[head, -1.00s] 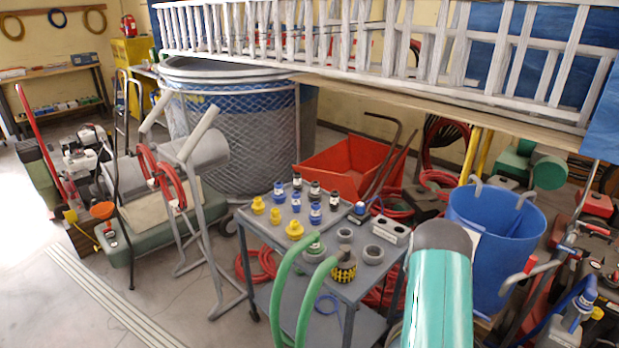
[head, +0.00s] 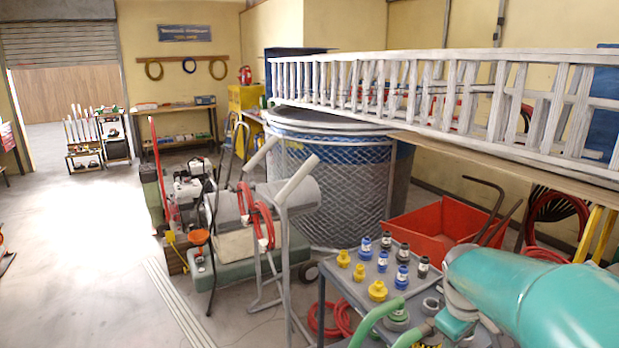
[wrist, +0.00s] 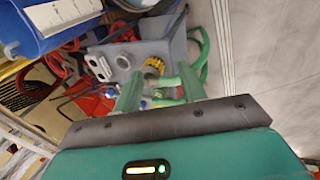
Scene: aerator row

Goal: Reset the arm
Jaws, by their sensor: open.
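My gripper (wrist: 160,92) shows in the wrist view with its two green fingers apart and nothing seen held between them. Beyond the fingers is the top of a grey cart with small fittings, blurred in part. In the head view my teal arm reaches in from the lower right, over the right side of the grey cart (head: 345,283).
Yellow fittings (head: 377,291) and several blue and black ones stand on the cart. A red tub (head: 436,228) and a white ladder (head: 430,95) lie behind. Open floor (head: 85,260) is at left.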

